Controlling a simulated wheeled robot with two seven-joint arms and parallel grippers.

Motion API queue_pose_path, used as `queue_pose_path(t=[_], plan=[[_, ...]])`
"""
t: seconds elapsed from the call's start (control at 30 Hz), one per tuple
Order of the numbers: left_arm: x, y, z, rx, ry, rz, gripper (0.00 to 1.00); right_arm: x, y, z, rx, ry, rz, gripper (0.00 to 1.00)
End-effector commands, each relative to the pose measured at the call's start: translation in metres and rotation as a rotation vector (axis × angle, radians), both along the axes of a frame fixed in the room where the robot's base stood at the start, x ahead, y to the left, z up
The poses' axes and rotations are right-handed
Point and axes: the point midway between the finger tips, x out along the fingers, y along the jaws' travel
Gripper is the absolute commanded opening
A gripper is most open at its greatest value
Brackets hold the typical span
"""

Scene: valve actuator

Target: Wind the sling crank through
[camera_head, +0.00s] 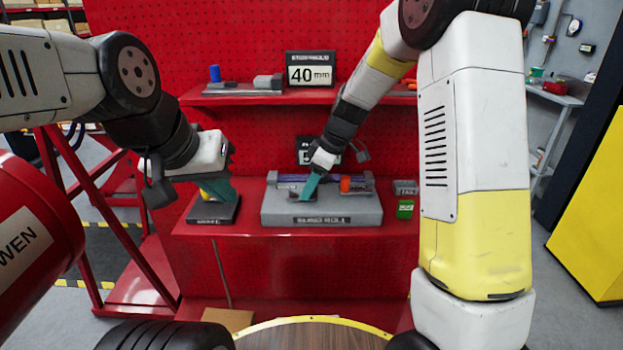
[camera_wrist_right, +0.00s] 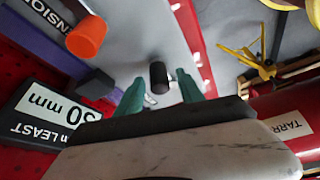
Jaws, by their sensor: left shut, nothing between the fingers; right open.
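The grey sling roll unit (camera_head: 350,212) sits on the red lower shelf, with a purple roll (camera_head: 331,180) and an orange cylinder (camera_head: 353,184) on top. In the right wrist view the orange cylinder (camera_wrist_right: 87,36) is at upper left. My right gripper (camera_head: 308,193) points down over the unit's left part. In its wrist view its teal fingers (camera_wrist_right: 160,86) are open, with a dark crank knob (camera_wrist_right: 158,74) in line between them; I cannot tell whether they touch it. My left gripper (camera_head: 222,191) is shut beside a yellow part (camera_head: 206,194) on a dark labelled block (camera_head: 205,213); contact is unclear.
A green item (camera_head: 405,209) and a small grey block (camera_head: 405,187) stand right of the unit. A sign (camera_head: 311,68) reading 40 mm stands on the upper shelf (camera_head: 260,98). A red drum (camera_head: 30,225) is at left. A round wooden top (camera_head: 310,335) is in front.

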Motion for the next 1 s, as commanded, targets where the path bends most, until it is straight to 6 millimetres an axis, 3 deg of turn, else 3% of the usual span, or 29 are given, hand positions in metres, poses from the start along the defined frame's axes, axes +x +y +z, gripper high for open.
queue_pose_path(t=[0.1,0.33,0.73,1.0], plan=[[0.0,0.0,0.0,0.0,0.0,0.0,0.0,0.0,0.0,0.0,0.0,0.0,0.0,0.43],[0.0,0.0,0.0,0.0,0.0,0.0,0.0,0.0,0.0,0.001,0.0,0.0,0.0,0.0],[0.0,0.0,0.0,0.0,0.0,0.0,0.0,-0.002,0.0,0.002,0.002,-0.002,-0.047,0.0],[0.0,0.0,0.0,0.0,0.0,0.0,0.0,-0.011,0.002,0.002,0.001,-0.002,-0.217,0.0]])
